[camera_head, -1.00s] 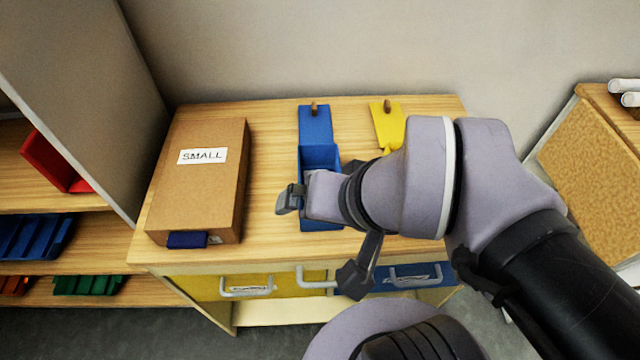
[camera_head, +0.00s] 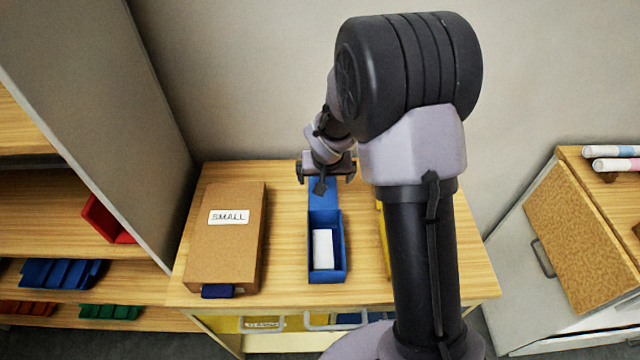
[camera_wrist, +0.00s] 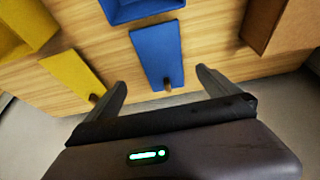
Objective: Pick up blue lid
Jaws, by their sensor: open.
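The blue lid (camera_head: 328,196) lies flat on the wooden table top, directly behind the open blue box (camera_head: 340,262). In the head view its far part is hidden by my gripper (camera_head: 325,180), which is above it. In the wrist view the blue lid (camera_wrist: 155,50) shows whole, with a small brown knob (camera_wrist: 168,85) near its end. My gripper (camera_wrist: 161,78) is open and empty, its fingers on either side of the knob end. The fingers appear above the lid; I cannot tell the height.
A white block (camera_head: 323,250) lies in the blue box. A cardboard box labelled SMALL (camera_head: 225,260) stands to the left. A yellow lid (camera_wrist: 70,75) lies beside the blue lid. A grey wall (camera_head: 250,80) rises behind the table.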

